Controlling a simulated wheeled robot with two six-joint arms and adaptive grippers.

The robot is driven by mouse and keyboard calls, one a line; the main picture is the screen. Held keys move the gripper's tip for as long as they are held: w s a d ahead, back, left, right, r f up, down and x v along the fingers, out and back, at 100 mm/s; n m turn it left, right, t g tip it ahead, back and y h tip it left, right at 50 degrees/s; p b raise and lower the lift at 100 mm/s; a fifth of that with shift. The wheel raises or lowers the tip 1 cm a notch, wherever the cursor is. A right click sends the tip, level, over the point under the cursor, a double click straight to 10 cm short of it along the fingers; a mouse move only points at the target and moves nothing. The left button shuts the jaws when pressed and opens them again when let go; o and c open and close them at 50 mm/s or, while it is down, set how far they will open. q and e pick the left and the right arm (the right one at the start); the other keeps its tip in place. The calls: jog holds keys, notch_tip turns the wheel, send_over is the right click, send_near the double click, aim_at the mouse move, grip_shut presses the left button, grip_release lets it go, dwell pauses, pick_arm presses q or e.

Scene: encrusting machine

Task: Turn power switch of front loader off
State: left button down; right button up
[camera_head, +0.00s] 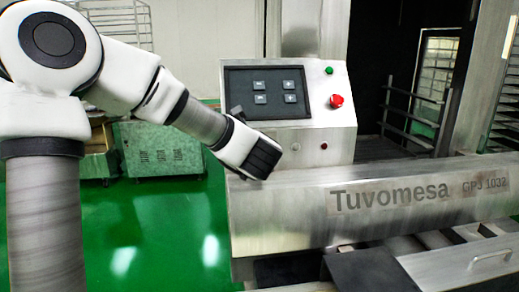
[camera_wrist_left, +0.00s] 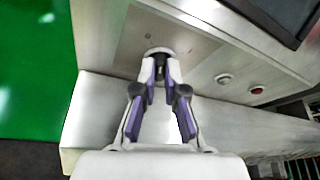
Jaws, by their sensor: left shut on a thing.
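The front loader's control box (camera_head: 340,112) stands on the steel machine body, facing me. In the left wrist view, the power switch (camera_wrist_left: 159,50) is a small knob with a round pale base on the box's front face. My left gripper (camera_wrist_left: 159,72) is shut on the switch, with a purple-lined finger on each side. The knob's angle is hard to make out between the fingers. In the head view my left arm comes in from the left, and its wrist hides the switch and the fingertips. My right gripper is in neither view.
The box carries a dark screen (camera_head: 267,93), a green button (camera_head: 329,71) and a red mushroom button (camera_head: 337,101). A small red button (camera_head: 324,146) sits low on the face. The steel ledge (camera_head: 290,205) lies below. Green floor is open at left.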

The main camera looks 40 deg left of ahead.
pick_arm(q)
jog(key=shift+f+n+t+h+p, duration=0.1)
jog(key=shift+n+t+h+p, duration=0.2)
jog(key=shift+n+t+p, duration=0.55)
jog(key=c, duration=1.2)
grip_release()
jog(key=shift+a, duration=0.1)
jog(key=shift+c, duration=0.2)
jog(key=shift+w+f, duration=0.1)
jog(key=shift+w, duration=0.05)
jog(key=shift+b, duration=0.4)
